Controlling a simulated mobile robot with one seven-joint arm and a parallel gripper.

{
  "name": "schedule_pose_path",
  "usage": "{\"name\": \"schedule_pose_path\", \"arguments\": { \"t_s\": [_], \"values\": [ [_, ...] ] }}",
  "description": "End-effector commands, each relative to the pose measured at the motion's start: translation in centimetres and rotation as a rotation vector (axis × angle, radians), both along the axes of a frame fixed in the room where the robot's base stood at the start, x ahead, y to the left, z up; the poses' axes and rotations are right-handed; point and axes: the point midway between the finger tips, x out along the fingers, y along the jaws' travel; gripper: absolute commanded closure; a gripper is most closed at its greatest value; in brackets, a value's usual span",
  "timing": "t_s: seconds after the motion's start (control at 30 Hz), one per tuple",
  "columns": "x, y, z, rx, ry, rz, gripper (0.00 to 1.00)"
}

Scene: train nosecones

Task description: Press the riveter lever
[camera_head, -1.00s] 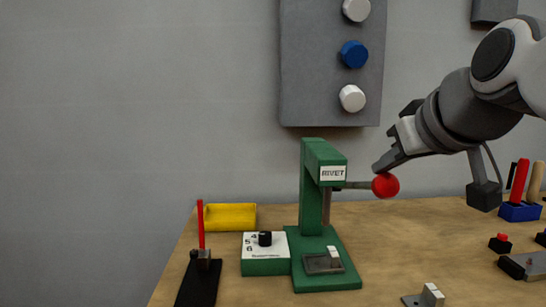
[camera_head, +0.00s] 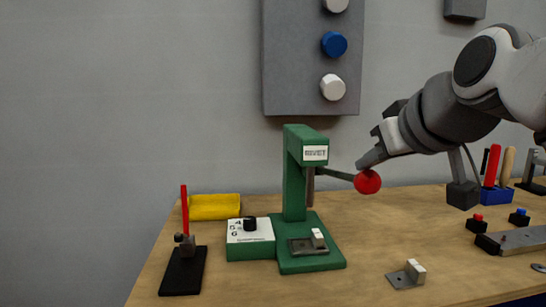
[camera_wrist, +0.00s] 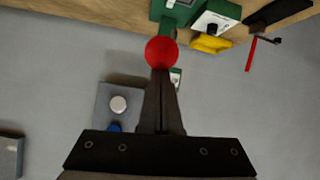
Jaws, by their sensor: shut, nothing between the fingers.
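The green riveter (camera_head: 295,185) stands on the table, with a "RIVET" plate on its head. Its lever sticks out to the right and slopes slightly down to a red ball knob (camera_head: 367,182). My gripper (camera_head: 361,165) is shut and empty, its fingertips at the top of the knob, seemingly touching it. In the wrist view, the red knob (camera_wrist: 161,52) sits right at the tips of my closed fingers (camera_wrist: 161,72). A small metal part with a white block (camera_head: 317,237) lies on the riveter's base.
A green box with a dial (camera_head: 250,239) adjoins the riveter's left. A black stand with a red lever (camera_head: 183,270) and a yellow bin (camera_head: 215,207) are farther left. A bracket (camera_head: 407,275) lies front right. A grey panel with round buttons (camera_head: 312,60) hangs behind.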

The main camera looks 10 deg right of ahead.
Motion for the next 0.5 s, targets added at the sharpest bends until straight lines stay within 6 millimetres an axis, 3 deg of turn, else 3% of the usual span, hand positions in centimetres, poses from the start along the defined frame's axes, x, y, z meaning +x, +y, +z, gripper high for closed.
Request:
{"name": "schedule_pose_path", "arguments": {
  "t_s": [0.03,0.17,0.27,0.47,0.5],
  "values": [
    [-0.4,-0.3,-2.4,0.001,0.065,-0.002,1.0],
    [-0.2,-0.3,-1.9,0.001,0.063,-0.003,1.0],
    [0.3,-0.1,-0.7,-0.002,0.054,-0.004,1.0],
    [2.0,0.8,3.6,-0.003,0.014,-0.004,1.0],
    [1.3,0.7,3.6,-0.002,0.008,-0.005,1.0]
  ]
}}
